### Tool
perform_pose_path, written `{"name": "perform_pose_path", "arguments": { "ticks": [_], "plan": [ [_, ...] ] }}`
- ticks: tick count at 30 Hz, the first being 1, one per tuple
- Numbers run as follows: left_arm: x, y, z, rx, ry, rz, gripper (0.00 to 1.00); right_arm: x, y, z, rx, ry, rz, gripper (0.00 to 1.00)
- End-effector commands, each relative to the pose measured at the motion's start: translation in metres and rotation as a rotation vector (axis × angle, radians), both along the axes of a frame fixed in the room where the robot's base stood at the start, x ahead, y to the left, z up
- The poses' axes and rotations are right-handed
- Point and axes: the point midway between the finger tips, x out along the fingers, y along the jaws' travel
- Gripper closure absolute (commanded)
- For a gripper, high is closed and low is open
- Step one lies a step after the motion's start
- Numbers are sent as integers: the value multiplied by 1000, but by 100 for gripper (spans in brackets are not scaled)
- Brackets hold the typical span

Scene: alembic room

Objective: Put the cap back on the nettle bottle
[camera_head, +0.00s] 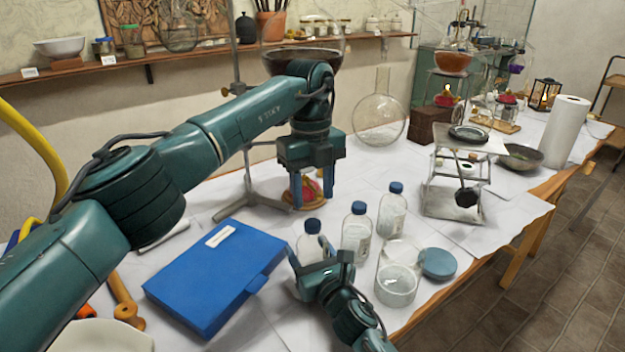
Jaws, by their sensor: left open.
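Three clear bottles with blue caps stand in a slanting row: a front bottle (309,246), a middle bottle (356,238) and a back bottle (391,217). Their labels are too small to read, so I cannot tell which is the nettle bottle. Each shows a blue cap on top. My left gripper (312,190) points down, open, behind the front bottle, by a red item on a round wooden base (305,198). My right gripper (312,250) is at the front bottle and overlaps its lower part. Whether its fingers touch or grip the bottle is unclear.
A blue case (217,275) lies left of the bottles. An open glass jar (396,287) and a blue round lid (438,263) are to the right, near the table edge. A metal stand (455,195) and a round flask (379,121) stand farther back.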

Motion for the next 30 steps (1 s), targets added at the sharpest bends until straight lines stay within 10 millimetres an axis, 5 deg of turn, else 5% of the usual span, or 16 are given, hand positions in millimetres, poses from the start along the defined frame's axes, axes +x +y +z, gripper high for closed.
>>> {"name": "perform_pose_path", "arguments": {
  "ticks": [13,30],
  "plan": [
    [-2,1,17,56,-41,786,53,0,0,-1,-1,0,-1,100],
    [-2,1,17,59,-46,909,53,0,0,-1,-1,0,-1,100]
  ]
}}
